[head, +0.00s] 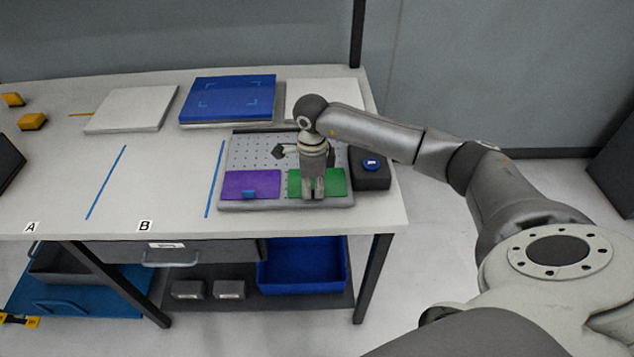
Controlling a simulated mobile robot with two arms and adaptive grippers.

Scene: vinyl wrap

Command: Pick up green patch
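The green patch (334,182) lies flat on the front right of a grey perforated plate (285,205) on the table. My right gripper (314,193) points down over the middle of the green patch and hides part of it. Its fingertips look close together at the patch; whether they touch or grip it cannot be told. A purple patch (252,184) lies on the same plate to the left, with a small blue piece at its front edge. My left gripper is not in view.
A dark box with a blue button (371,164) stands just right of the plate. Behind are a blue panel (228,98) and white panels (133,108). Blue tape lines (106,182) mark the clear table at left. Yellow blocks (32,121) sit far left.

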